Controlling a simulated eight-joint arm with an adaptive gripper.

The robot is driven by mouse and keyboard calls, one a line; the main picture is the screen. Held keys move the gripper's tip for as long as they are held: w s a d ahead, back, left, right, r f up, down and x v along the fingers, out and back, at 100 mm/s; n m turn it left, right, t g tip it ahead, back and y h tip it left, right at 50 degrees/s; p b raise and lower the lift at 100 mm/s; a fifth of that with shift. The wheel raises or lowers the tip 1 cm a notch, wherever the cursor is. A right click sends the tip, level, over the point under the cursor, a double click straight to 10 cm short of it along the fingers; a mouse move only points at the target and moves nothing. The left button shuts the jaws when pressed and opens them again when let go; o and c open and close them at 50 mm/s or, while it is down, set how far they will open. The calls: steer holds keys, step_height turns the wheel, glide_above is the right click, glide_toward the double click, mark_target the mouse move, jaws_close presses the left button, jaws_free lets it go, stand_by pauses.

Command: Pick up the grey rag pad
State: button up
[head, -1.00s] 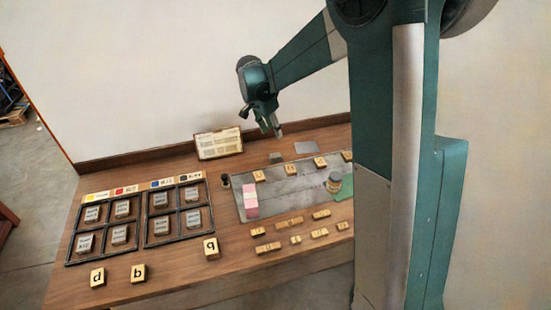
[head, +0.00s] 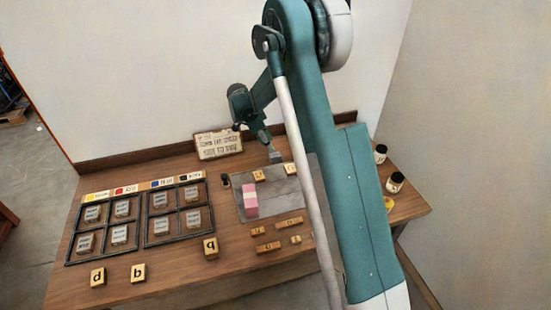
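A small grey block, which looks like the grey rag pad (head: 275,157), lies at the back of the wooden table (head: 330,128), just behind the grey metal plate (head: 276,204). My gripper (head: 270,148) points down directly at the pad, with its fingertips at or just above the pad's top. I cannot tell whether they touch it. The fingers are too small in this view to show whether they are open or shut.
A pink-and-white block (head: 251,201) and several letter blocks sit on and before the plate. A sign (head: 218,145) stands behind left. Framed trays (head: 178,215) fill the left. Two dark jars (head: 395,182) stand right. My arm hides the table's right-middle part.

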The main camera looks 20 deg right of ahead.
mark_target(275, 155)
steer(key=shift+f, duration=0.2)
steer(key=shift+x, duration=1.25)
steer(key=shift+b+x, duration=0.3)
steer(key=shift+x, duration=2.3)
steer(key=shift+d, duration=0.15)
steer(key=c, duration=0.5)
